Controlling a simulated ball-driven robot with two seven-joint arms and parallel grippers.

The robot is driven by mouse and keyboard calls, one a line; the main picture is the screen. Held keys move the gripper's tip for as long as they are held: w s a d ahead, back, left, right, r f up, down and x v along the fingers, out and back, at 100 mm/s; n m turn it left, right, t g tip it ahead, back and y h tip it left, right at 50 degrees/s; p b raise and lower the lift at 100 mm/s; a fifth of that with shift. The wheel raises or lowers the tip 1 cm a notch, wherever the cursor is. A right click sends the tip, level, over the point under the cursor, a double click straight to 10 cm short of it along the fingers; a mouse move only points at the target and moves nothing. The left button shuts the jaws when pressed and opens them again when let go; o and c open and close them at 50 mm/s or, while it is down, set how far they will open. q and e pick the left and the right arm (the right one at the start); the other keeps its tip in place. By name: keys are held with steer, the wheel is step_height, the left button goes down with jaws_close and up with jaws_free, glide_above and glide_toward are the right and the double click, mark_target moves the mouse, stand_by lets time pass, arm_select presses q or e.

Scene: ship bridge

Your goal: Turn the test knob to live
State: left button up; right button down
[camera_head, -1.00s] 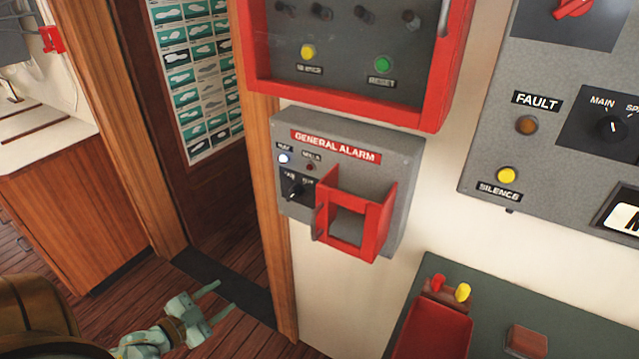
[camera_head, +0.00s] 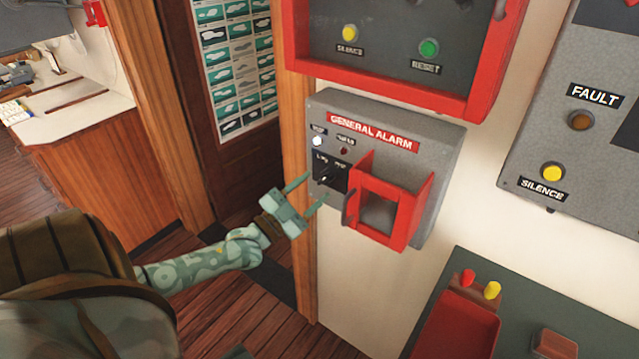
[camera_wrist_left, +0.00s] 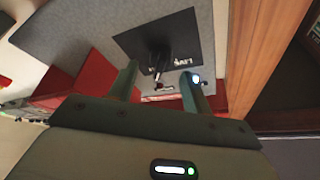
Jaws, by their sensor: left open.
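The small black test knob (camera_head: 326,175) is on a black plate at the left of the grey general alarm panel (camera_head: 440,150). Small labels sit above it; which one its pointer faces I cannot tell. My left gripper (camera_head: 316,187) is open, with its two fingers reaching toward the knob from the lower left. In the left wrist view the knob (camera_wrist_left: 160,62) shows between and beyond the open fingers (camera_wrist_left: 159,80), against its black plate (camera_wrist_left: 185,38). The label LIVE appears upside down beside it. I see no contact between fingers and knob. My right gripper is not in view.
A red bracket (camera_head: 424,220) juts from the alarm panel just right of the knob. A red-framed panel (camera_head: 480,112) hangs above, and a grey fault panel (camera_head: 540,150) is at right. A wooden door post (camera_head: 296,130) stands left of the panel.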

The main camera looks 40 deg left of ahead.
mark_target(326, 177)
arm_select(q)
steer(key=shift+x, duration=1.15)
steer(key=shift+w+r, duration=0.1)
steer(key=shift+w, duration=0.15)
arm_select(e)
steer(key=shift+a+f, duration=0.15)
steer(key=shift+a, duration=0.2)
arm_select(q)
steer(key=c, duration=1)
steer(key=shift+o, duration=0.2)
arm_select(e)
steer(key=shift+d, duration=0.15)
